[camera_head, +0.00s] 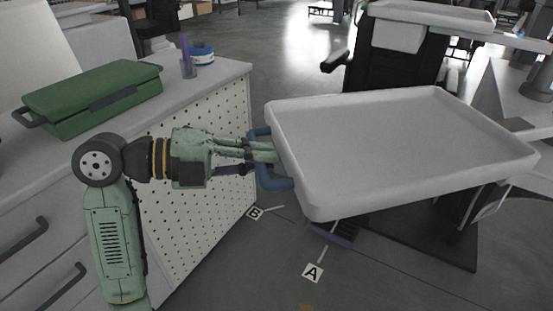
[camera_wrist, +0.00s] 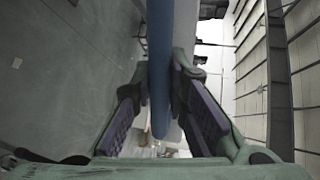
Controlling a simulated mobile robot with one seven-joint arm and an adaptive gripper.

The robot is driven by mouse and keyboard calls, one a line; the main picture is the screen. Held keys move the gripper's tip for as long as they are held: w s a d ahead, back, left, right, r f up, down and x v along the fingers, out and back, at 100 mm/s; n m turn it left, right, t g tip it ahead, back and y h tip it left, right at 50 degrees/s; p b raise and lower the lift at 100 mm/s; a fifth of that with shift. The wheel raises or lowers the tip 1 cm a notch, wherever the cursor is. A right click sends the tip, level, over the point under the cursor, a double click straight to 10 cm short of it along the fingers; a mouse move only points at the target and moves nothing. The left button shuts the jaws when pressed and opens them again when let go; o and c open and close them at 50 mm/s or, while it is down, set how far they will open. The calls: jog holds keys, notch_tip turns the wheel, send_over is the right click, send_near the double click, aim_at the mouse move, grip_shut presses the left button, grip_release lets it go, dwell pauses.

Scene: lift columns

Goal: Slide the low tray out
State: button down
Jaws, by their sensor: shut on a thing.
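The low tray (camera_head: 400,140) is a wide, empty white tray with a raised rim, in the middle right of the head view. A blue handle (camera_head: 272,180) is fixed to its left end. My gripper (camera_head: 268,152) reaches in from the left and is shut on this handle. In the wrist view the blue handle (camera_wrist: 160,75) stands between the two fingers of my gripper (camera_wrist: 160,100). The fingertips are partly hidden by the handle and the tray's edge in the head view.
A workbench with a perforated side panel (camera_head: 200,210) stands close on the left, with a green case (camera_head: 95,98) on top. A higher white tray (camera_head: 430,14) is at the back. Floor markers A (camera_head: 313,272) and B (camera_head: 254,213) lie below the low tray.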

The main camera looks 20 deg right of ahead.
jog(key=shift+s, duration=0.1)
jog(key=c, duration=1.6)
grip_release()
jog(key=shift+d, duration=0.1)
jog(key=shift+o, duration=0.2)
jog(key=v, duration=1.2)
